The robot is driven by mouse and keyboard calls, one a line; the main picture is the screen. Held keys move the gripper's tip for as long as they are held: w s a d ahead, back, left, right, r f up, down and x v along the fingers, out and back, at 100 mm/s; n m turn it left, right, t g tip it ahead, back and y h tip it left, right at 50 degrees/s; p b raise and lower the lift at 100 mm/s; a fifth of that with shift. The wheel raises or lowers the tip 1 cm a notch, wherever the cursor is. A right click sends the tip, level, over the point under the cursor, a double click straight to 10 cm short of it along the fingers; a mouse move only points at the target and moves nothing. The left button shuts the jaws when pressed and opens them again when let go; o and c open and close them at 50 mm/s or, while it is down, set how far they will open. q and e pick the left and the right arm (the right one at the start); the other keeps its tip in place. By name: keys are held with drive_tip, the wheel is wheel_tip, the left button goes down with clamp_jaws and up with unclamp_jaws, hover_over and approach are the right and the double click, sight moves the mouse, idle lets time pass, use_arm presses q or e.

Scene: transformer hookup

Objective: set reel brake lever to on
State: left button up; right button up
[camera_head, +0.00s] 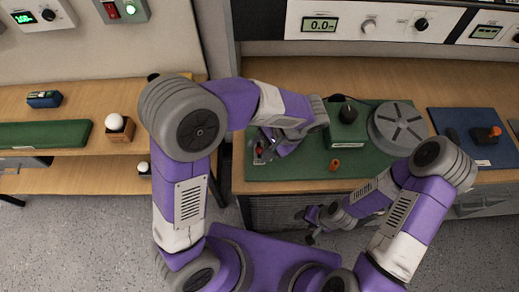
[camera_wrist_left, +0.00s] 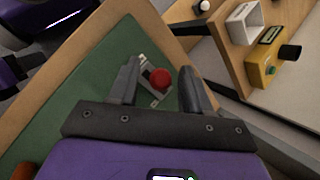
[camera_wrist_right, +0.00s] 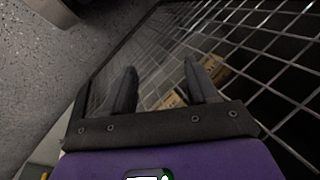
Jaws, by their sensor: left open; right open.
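A lever with a round red knob (camera_wrist_left: 160,79) stands on a light metal base plate on the green mat, in the left wrist view. In the head view its red knob (camera_head: 259,150) shows small at the mat's left end, partly hidden by my gripper. My left gripper (camera_head: 266,146) is open above the lever. In the left wrist view its fingers (camera_wrist_left: 162,90) lie either side of the knob; I cannot tell whether they touch it. A grey spoked reel (camera_head: 398,122) lies at the mat's right end. My right gripper (camera_head: 309,226) is open and empty in front of the bench.
A green box with a black knob (camera_head: 348,113) and a small orange part (camera_head: 334,165) are on the green mat (camera_head: 290,168). A blue mat (camera_head: 455,123) lies to the right. A wire mesh (camera_wrist_right: 245,45) is close to my right gripper, below the bench top.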

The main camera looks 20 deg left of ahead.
use_arm(q)
drive_tip(key=shift+a+f, duration=0.25)
drive_tip(key=shift+f, duration=0.05)
clamp_jaws()
idle(0.3)
